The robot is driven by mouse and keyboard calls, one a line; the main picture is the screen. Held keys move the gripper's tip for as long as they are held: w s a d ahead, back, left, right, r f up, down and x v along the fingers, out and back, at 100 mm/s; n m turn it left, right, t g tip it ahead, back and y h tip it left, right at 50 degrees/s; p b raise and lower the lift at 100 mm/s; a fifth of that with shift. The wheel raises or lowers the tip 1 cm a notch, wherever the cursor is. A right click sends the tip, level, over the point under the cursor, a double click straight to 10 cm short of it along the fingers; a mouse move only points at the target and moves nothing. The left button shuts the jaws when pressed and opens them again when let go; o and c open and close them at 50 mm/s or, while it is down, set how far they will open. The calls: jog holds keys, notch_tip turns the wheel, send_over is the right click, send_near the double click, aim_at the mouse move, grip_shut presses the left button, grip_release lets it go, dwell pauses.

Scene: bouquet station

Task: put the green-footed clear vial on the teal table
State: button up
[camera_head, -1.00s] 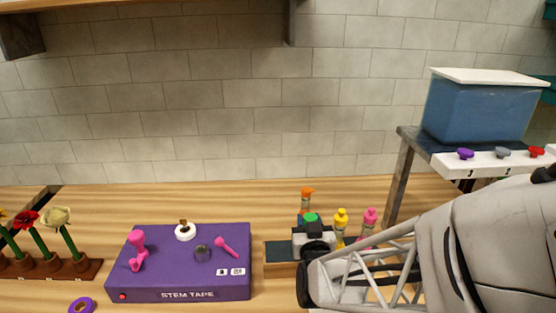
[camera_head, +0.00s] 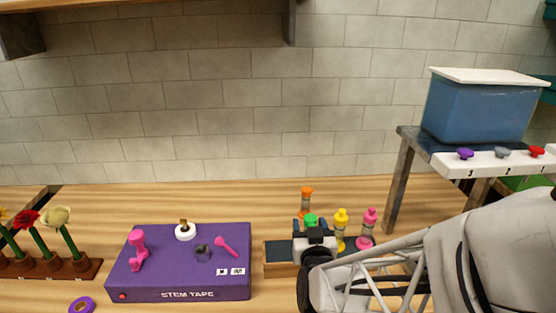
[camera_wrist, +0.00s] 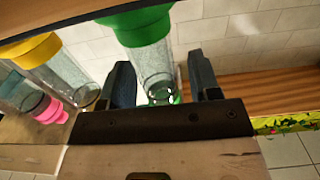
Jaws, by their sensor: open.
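The green-footed clear vial (camera_wrist: 150,62) stands between the two open fingers of my gripper (camera_wrist: 163,78) in the wrist view, with its green cap toward the top and its green foot between the fingers. Its green cap (camera_head: 310,219) shows in the head view just behind my gripper (camera_head: 314,238), which hides its body there. Contact between fingers and vial cannot be told. I cannot make out the teal table for sure; a green surface (camera_head: 530,183) shows partly at the right edge.
A yellow vial (camera_head: 340,228), a pink vial (camera_head: 367,228) and an orange vial (camera_head: 306,200) stand close by. The wooden rack (camera_head: 279,268) is under my gripper. A purple stem tape box (camera_head: 180,281) is at left, a raised shelf with a blue bin (camera_head: 478,112) at right.

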jog(key=s, duration=0.6)
jog(key=shift+s, duration=0.2)
jog(key=shift+w, duration=0.1)
dwell(0.7)
jog(key=s+d+r+g, duration=0.3)
jog(key=s+r+g, duration=0.2)
jog(key=s+g, duration=0.2)
jog(key=s+d+r+g, duration=0.4)
jog(key=s+r+g, duration=0.1)
jog(key=s+g, duration=0.2)
jog(key=shift+s+g, duration=0.3)
jog(key=shift+g, duration=0.4)
jog(key=shift+o, duration=0.4)
